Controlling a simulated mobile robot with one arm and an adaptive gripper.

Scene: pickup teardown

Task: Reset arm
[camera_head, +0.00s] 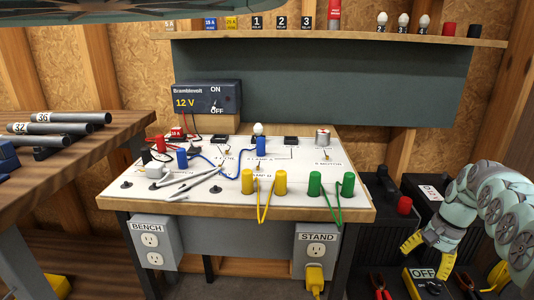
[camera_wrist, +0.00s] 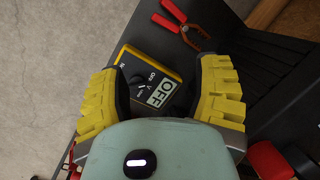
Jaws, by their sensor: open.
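My gripper (camera_head: 453,262) is at the lower right in the head view, at the end of my pale green arm. In the wrist view its two yellow ribbed fingers (camera_wrist: 160,88) are spread wide apart with nothing held between them. A yellow multimeter (camera_wrist: 146,66) with an OFF display lies beyond and between the fingertips. It also shows in the head view (camera_head: 416,288), below my gripper. I cannot tell exactly how far the gripper is from the meter.
Red-handled clips (camera_wrist: 182,14) lie beside the meter on a dark surface. A workbench (camera_head: 225,210) with colored plugs, wires and a 12 V supply (camera_head: 193,98) stands left of my arm. A shelf (camera_head: 350,38) runs above. A wooden table (camera_head: 75,143) with metal tubes is at left.

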